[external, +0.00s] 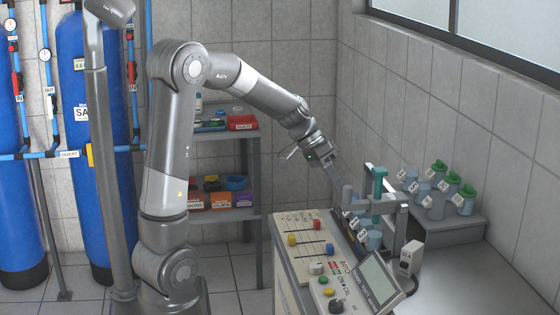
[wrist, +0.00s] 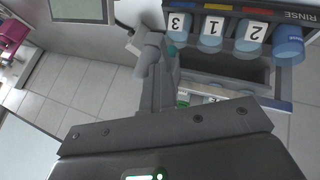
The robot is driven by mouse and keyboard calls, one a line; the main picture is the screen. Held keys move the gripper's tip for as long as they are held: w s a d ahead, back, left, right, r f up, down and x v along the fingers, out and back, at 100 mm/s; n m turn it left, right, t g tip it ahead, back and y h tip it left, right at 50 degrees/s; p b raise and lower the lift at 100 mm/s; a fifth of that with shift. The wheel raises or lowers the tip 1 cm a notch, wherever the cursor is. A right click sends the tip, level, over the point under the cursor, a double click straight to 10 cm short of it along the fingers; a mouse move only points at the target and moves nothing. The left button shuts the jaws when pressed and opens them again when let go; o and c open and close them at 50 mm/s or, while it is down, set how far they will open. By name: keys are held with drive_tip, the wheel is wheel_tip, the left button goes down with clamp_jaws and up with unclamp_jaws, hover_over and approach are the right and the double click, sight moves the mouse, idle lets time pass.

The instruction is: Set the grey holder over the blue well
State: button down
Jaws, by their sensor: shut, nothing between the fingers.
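A grey holder (external: 384,206) with an upright teal post (external: 379,182) and a grey round knob (external: 347,194) sits on a frame over the rack at the right. In the wrist view the grey knob (wrist: 149,52) shows just past my fingers. Light blue cups stand in a row below, labelled 3 (wrist: 180,24), 1 (wrist: 211,32) and 2 (wrist: 251,36). A bluer cup (wrist: 288,44) is beside RINSE. I cannot tell for sure which is the blue well. My gripper (external: 336,178) is shut and empty, close to the knob; contact cannot be told.
A control panel (external: 302,236) with coloured sliders and a tilted screen (external: 378,279) stand in front of the rack. Green-lidded jars (external: 437,203) stand on a grey step at the right. A shelf (external: 228,133) with trays is behind my arm. Blue tanks (external: 88,140) are at the left.

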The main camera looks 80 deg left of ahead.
drive_tip(key=shift+d, duration=0.2)
drive_tip(key=s+a+r, duration=0.6)
drive_tip(key=a+r, duration=0.1)
drive_tip(key=r, duration=0.1)
drive_tip(key=shift+a, duration=0.4)
idle(0.4)
drive_tip(key=s+d+g+y, duration=0.1)
drive_tip(key=s+d, duration=0.1)
drive_tip(key=d, duration=0.6)
drive_tip(key=s+d+g+y, duration=0.1)
drive_tip(key=s+d, duration=0.1)
drive_tip(key=d, duration=0.7)
drive_tip(key=s+d+f+m+t+y, duration=0.1)
drive_tip(key=s+d+f+y, duration=0.1)
drive_tip(key=s+d, duration=0.7)
drive_tip(key=shift+s+d+f+m+t, duration=0.3)
drive_tip(key=shift+d+f+m, duration=0.15)
drive_tip(key=shift+d, duration=0.25)
